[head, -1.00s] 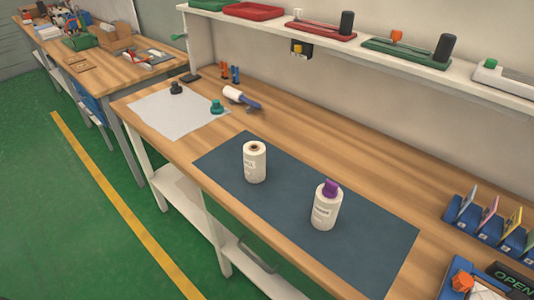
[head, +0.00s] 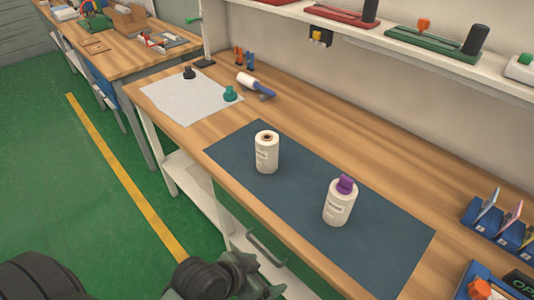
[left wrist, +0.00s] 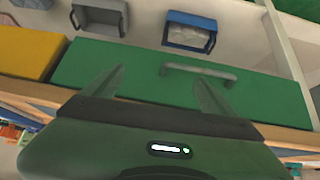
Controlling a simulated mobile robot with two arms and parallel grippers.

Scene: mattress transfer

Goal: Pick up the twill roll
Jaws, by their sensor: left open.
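A white roll with a brown core (head: 267,154) stands upright on the blue-grey mat (head: 320,237) on the bench. A similar white cylinder with a purple top (head: 339,205) stands upright to its right. No readable label shows which one is twill. My left gripper (head: 250,275) is at the bottom of the head view, in front of the bench's front edge and apart from both. In the left wrist view my left gripper (left wrist: 158,88) has its fingers spread with nothing between them. My right gripper is not in view.
A white sheet with small bottles (head: 180,105), a roller tool (head: 256,86) and a blue rack (head: 500,228) are on the bench. A shelf (head: 460,80) runs along the back. A green drawer front (left wrist: 130,75) faces my left gripper in the left wrist view.

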